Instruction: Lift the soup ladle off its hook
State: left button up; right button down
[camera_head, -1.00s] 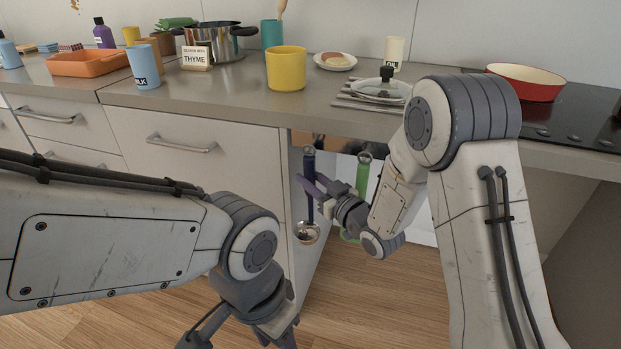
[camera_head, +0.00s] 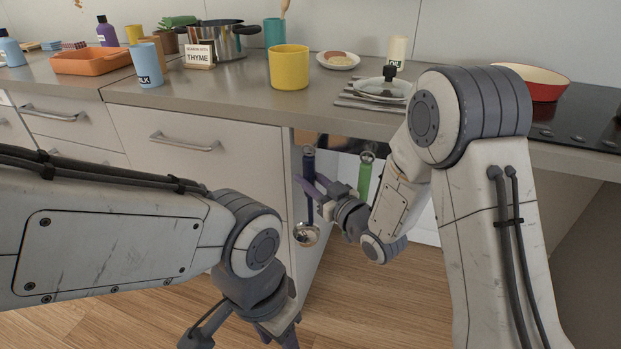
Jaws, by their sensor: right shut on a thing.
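The soup ladle (camera_head: 306,235) hangs upright below the counter's edge, with a dark blue handle and a shiny metal bowl at the bottom. Its top end is at a small round hook (camera_head: 308,150); I cannot tell whether it is still seated there. My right gripper (camera_head: 309,190) is shut on the ladle's handle at mid-length, coming in from the right. The fingers cover part of the handle. My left gripper (camera_head: 284,337) is low at the bottom edge, away from the ladle; its fingertips are cut off.
A green-handled utensil (camera_head: 364,178) hangs just right of the ladle, partly behind my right arm. A drawer cabinet (camera_head: 200,185) stands close on the left. The counter (camera_head: 225,103) above holds a yellow mug (camera_head: 289,68), a pot (camera_head: 222,42) and plates (camera_head: 383,89).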

pick_arm(q)
jog(key=shift+f+b, duration=0.6)
jog(key=shift+f, duration=0.05)
pick_arm(e)
jog(key=shift+s+a, duration=0.3)
jog(key=shift+s, duration=0.6)
jog(key=shift+s+a, duration=0.25)
jog(key=shift+s, duration=0.6)
jog(key=shift+s+a, duration=0.3)
jog(key=shift+s, duration=0.6)
